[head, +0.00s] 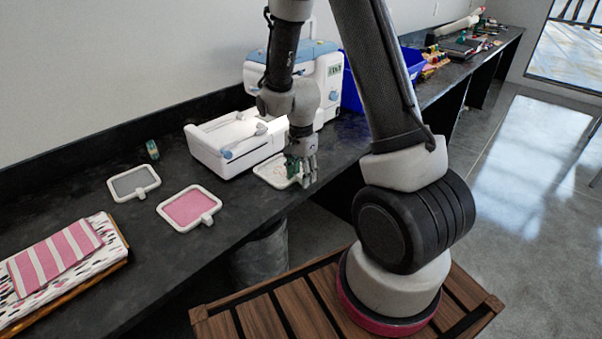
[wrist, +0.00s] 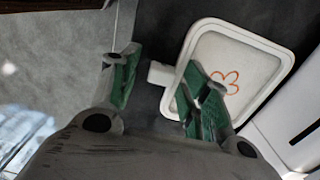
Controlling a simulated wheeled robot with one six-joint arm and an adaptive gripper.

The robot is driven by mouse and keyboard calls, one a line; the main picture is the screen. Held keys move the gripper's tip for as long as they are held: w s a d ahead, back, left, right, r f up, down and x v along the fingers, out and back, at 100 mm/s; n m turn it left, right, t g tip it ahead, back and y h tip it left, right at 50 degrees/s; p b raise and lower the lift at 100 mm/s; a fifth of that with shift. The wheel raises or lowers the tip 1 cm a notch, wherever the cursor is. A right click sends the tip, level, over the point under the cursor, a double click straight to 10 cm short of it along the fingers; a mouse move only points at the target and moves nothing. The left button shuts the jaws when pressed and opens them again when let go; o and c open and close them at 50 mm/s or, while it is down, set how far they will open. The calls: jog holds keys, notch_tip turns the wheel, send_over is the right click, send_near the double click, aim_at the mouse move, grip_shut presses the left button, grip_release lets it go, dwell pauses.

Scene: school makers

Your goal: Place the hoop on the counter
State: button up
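A white-framed rectangular hoop (wrist: 279,43) with an orange flower on pale cloth lies under my gripper in the wrist view. In the head view the hoop (head: 268,169) appears flat on the dark counter (head: 235,219) near its front edge, in front of the sewing machine. My gripper (wrist: 160,76) is open, its green-padded fingers apart. The hoop's small tab shows between the fingers, and the right finger covers part of the frame. In the head view my gripper (head: 302,168) is over the hoop's right side. Contact cannot be told.
A grey hoop (head: 134,182) and a pink hoop (head: 188,208) lie to the left on the counter. The white sewing machine (head: 254,138) stands behind, with a blue bin (head: 352,94) to its right. A small green spool (head: 152,149) and folded striped cloth (head: 56,257) are further left.

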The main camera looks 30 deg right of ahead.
notch_tip(320, 180, up, 12)
jog(key=s+d+r+n+t, duration=0.1)
jog(key=s+r+n+t, duration=0.1)
jog(key=s+r+n, duration=0.5)
jog(key=s+d+r+n+t, duration=0.2)
jog(key=s+r+n, duration=0.5)
jog(key=s+r, duration=0.3)
jog(key=s, duration=0.4)
jog(key=shift+r, duration=0.15)
